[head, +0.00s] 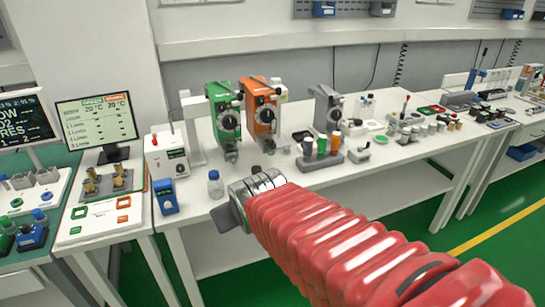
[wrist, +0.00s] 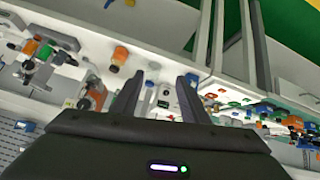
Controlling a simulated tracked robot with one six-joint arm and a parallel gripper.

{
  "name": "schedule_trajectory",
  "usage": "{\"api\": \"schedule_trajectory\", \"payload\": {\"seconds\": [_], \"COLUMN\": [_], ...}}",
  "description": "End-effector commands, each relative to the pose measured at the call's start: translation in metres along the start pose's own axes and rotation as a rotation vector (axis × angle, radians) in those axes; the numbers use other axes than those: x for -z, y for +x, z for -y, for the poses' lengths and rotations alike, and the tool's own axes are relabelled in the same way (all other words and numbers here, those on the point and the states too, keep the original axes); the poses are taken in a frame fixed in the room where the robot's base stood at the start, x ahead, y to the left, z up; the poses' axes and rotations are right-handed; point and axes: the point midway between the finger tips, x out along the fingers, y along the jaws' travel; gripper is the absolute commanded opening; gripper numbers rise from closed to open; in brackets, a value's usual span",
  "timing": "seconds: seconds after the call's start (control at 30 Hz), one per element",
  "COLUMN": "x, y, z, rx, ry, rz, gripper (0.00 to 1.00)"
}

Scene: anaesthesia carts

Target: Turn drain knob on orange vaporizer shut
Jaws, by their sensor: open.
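The orange vaporizer (head: 263,112) stands upright on the white bench, with a dark round dial on its front. Its drain knob is too small to make out, so I cannot tell how it is turned. A green vaporizer (head: 223,108) stands close to its left and a grey one (head: 326,108) to its right. My red arm reaches forward in the head view, its end low in front of the bench, nearer than the vaporizers. In the wrist view my gripper (wrist: 159,84) has its two dark fingers apart with nothing held between them. The wrist view is strongly tilted.
A rack with coloured bottles (head: 321,160) stands right of the orange vaporizer. A clear bottle with a blue cap (head: 215,185) and a blue device (head: 165,196) stand near the bench's front left. A monitor (head: 97,121) is at left. Several small items crowd the right bench.

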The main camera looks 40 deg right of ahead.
Motion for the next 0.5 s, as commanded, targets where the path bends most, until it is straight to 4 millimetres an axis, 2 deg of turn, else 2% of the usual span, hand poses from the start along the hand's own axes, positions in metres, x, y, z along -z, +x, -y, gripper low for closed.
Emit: {"api": "schedule_trajectory", "payload": {"seconds": [0.03,0.2,0.5], "x": [0.005,0.026,0.046], "y": [0.014,0.050,0.102], "z": [-0.011,-0.047,-0.104], "rx": [-0.021,-0.081,-0.152], "ry": [0.000,-0.022,-0.065], "rz": [-0.020,-0.121,-0.295], "gripper": [0.41,0.41,0.41]}}
